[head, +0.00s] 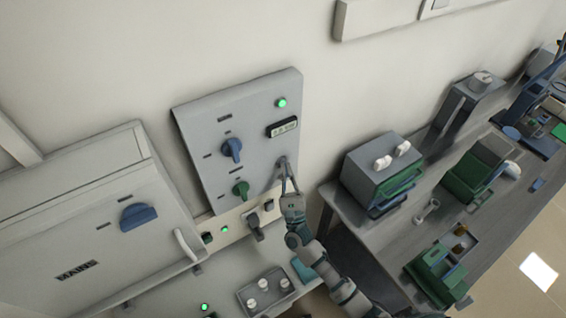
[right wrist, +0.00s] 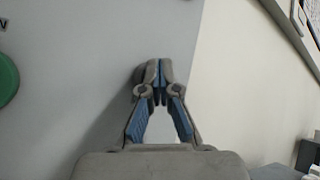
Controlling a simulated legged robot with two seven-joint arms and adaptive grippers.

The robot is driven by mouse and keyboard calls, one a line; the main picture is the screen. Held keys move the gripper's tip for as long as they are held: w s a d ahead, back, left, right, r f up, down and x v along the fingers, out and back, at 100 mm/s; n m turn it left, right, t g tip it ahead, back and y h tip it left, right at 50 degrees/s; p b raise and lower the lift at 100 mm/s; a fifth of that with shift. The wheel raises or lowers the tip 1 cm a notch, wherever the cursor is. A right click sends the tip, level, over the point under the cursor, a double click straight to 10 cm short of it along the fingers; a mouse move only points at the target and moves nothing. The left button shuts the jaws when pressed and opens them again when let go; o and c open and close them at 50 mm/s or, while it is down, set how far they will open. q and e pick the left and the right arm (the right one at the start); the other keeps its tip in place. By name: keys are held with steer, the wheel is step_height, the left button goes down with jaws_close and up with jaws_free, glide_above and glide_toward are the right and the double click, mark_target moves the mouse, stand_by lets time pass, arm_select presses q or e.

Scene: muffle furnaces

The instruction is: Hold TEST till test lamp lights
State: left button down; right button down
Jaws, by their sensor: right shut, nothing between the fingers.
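A grey control panel (head: 207,140) is on the wall. It carries a blue knob (head: 231,150), a green knob (head: 241,189), a small display (head: 283,127) and a lit green lamp (head: 281,103). My right gripper (head: 284,161) is shut and empty, its fingertips at the panel's lower right part. In the right wrist view the closed fingertips (right wrist: 153,70) are in front of the panel face, with a dark patch around them. The fingertips hide what is behind them, so I cannot read a TEST label or tell contact. My left gripper is not in view.
A grey cabinet marked MAINS (head: 75,271) with a blue handle (head: 137,216) stands at the left. Below the panel is a strip with a dark plug (head: 254,226) and a lit green lamp (head: 225,230). A bench (head: 392,252) with several devices stands at the right.

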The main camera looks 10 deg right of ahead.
steer(key=shift+s+d, duration=0.25)
steer(key=shift+s, duration=0.4)
steer(key=s, duration=0.1)
steer(key=s+d, duration=0.1)
steer(key=s, duration=0.2)
steer(key=shift+s+d+p, duration=0.35)
steer(key=shift+d, duration=0.05)
